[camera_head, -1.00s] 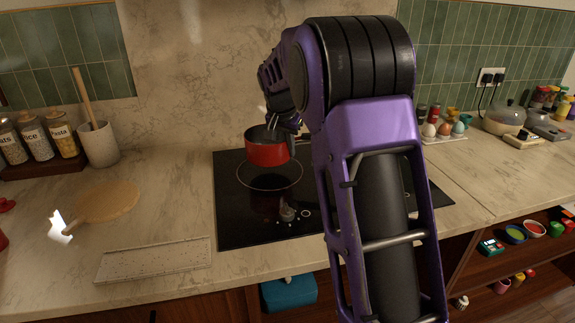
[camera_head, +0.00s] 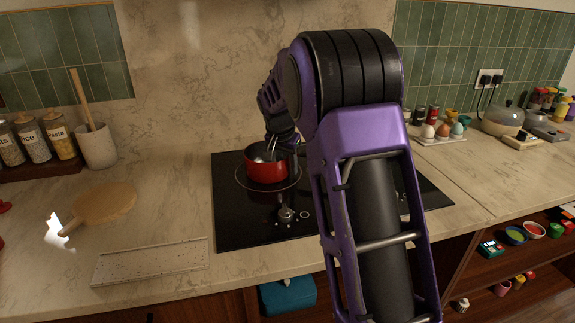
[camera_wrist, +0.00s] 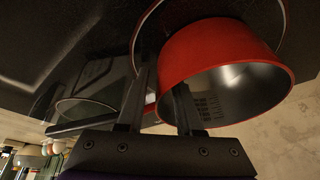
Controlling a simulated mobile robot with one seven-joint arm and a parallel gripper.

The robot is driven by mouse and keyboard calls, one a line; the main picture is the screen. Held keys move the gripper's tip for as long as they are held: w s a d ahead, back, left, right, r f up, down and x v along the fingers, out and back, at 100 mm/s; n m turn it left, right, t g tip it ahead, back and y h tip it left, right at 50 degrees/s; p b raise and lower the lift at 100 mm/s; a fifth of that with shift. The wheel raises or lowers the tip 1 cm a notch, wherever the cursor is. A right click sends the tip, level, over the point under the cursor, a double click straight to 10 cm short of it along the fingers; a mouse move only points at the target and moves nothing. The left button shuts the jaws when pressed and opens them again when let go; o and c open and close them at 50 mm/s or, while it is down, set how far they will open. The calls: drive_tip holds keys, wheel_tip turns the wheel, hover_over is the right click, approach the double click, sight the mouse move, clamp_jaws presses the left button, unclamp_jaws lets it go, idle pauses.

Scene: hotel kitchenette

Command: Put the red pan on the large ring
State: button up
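The red pan (camera_head: 262,173) is upright over the large ring (camera_head: 237,178) on the black hob, within its outline; it looks down on the glass, though I cannot be sure of contact. My gripper (camera_head: 285,143) is at the pan's right side, partly hidden behind my arm. In the wrist view, my gripper (camera_wrist: 165,100) has one finger outside and one inside the wall of the red pan (camera_wrist: 205,55), shut on it near the rim. The large ring (camera_wrist: 284,25) curves around the pan's base there.
The black hob (camera_head: 232,225) also carries a smaller ring (camera_wrist: 62,104). A wooden board (camera_head: 105,203) and a pale speckled slab (camera_head: 150,262) lie to the left. A utensil crock (camera_head: 97,147) stands at the back left. Eggs (camera_head: 442,130) sit to the right.

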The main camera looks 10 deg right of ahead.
drive_tip(key=shift+r, duration=0.25)
drive_tip(key=p+v, duration=0.1)
drive_tip(key=v, duration=1.1)
drive_tip(key=shift+p, duration=0.35)
